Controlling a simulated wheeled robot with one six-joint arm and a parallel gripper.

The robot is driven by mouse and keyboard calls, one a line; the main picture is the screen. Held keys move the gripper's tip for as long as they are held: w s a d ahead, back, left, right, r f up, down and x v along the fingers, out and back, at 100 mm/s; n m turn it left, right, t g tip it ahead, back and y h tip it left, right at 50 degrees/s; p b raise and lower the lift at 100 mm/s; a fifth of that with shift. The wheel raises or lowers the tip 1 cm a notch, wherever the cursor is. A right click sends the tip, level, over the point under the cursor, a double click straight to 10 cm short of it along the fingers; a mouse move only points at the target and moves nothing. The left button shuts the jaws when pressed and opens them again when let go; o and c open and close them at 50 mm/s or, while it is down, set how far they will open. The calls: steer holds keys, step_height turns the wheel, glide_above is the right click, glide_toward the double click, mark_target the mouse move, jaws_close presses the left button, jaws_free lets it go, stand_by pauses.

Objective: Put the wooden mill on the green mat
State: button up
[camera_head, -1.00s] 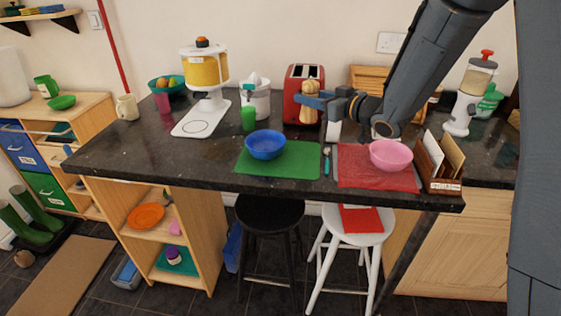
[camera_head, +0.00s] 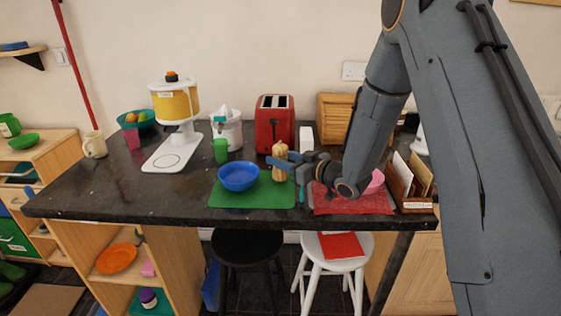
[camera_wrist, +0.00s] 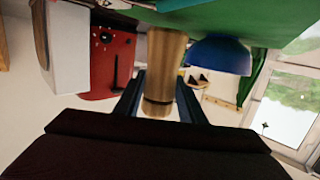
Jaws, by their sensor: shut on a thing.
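The wooden mill (camera_head: 279,168) is a pale, upright, rounded peg shape in the head view. My gripper (camera_head: 281,162) is shut on it, with the fingers around its upper body. The mill appears over the right rear part of the green mat (camera_head: 245,199); I cannot tell whether its base touches the mat. In the wrist view, where the scene appears inverted, the mill (camera_wrist: 163,65) stands between the two fingers, its far end close to the green mat (camera_wrist: 268,15).
A blue bowl (camera_head: 238,177) sits on the mat, left of the mill. A red toaster (camera_head: 274,124) stands behind. A red mat (camera_head: 345,206) with a pink bowl (camera_head: 374,181), partly hidden by my arm, lies to the right. The mat's front strip is clear.

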steer(key=shift+f, duration=0.7)
steer(key=shift+f, duration=0.1)
steer(key=o, duration=1.1)
steer(key=shift+o, duration=0.2)
steer(key=shift+d, duration=0.1)
steer(key=b+v, duration=0.2)
steer(key=v, duration=1)
steer(key=shift+b, duration=0.3)
